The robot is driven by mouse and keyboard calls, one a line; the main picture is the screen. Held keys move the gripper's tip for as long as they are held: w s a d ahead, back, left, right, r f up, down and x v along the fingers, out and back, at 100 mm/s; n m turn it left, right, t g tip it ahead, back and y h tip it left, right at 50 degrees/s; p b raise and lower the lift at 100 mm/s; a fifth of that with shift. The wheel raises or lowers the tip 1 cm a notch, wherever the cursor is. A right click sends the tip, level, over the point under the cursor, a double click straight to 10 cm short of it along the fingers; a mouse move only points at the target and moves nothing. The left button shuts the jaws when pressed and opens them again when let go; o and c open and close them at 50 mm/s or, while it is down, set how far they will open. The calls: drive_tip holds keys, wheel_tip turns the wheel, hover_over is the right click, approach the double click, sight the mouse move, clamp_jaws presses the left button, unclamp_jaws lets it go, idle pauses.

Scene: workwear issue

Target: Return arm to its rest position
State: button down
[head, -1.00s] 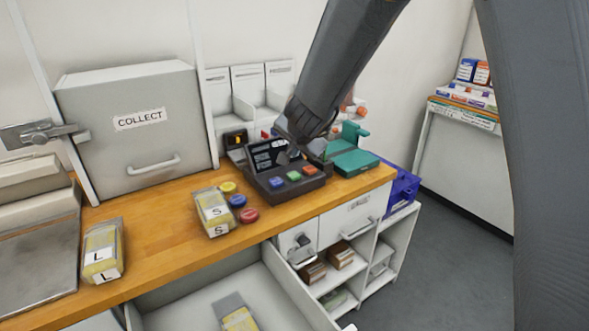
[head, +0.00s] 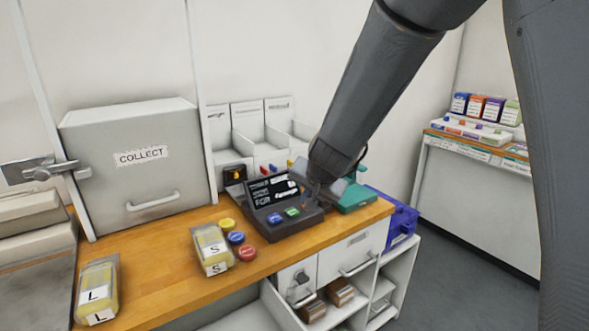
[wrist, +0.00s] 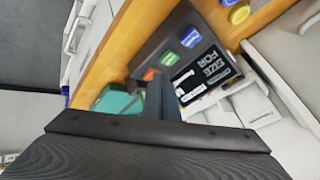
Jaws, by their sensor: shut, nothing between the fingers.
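My arm reaches in from the upper right of the head view, and my gripper (head: 314,186) hangs over the right part of a dark button console (head: 284,222). In the wrist view my gripper's fingers (wrist: 161,92) are together with nothing between them. The console, with its screen (wrist: 207,72) and blue, green and orange buttons, lies beyond the fingertips. In the head view my gripper hides the console's right side, including the orange button. I cannot tell whether the fingertips touch the console.
A grey COLLECT box (head: 140,182) stands at the back left. Yellow packs marked S (head: 212,248) and L (head: 97,290) and several coloured discs (head: 236,238) lie on the wooden counter (head: 165,270). A teal device (head: 356,197) is right of the console. An open drawer (head: 245,312) is below.

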drive_tip(key=s+d+f+n+g, duration=0.1)
drive_tip(key=s+d+f+g, duration=0.1)
drive_tip(key=s+d, duration=0.3)
drive_tip(key=s+d+f+n+g+h, duration=0.1)
drive_tip(key=s+d, duration=0.4)
drive_tip(key=s, duration=0.7)
drive_tip(key=s+d+f+n+g, duration=0.2)
drive_tip(key=s+d, duration=0.4)
drive_tip(key=s, duration=0.3)
drive_tip(key=shift+s+f+n+g+h, duration=0.3)
drive_tip(key=shift+n+g+h, duration=0.1)
drive_tip(key=shift+n+g, duration=0.25)
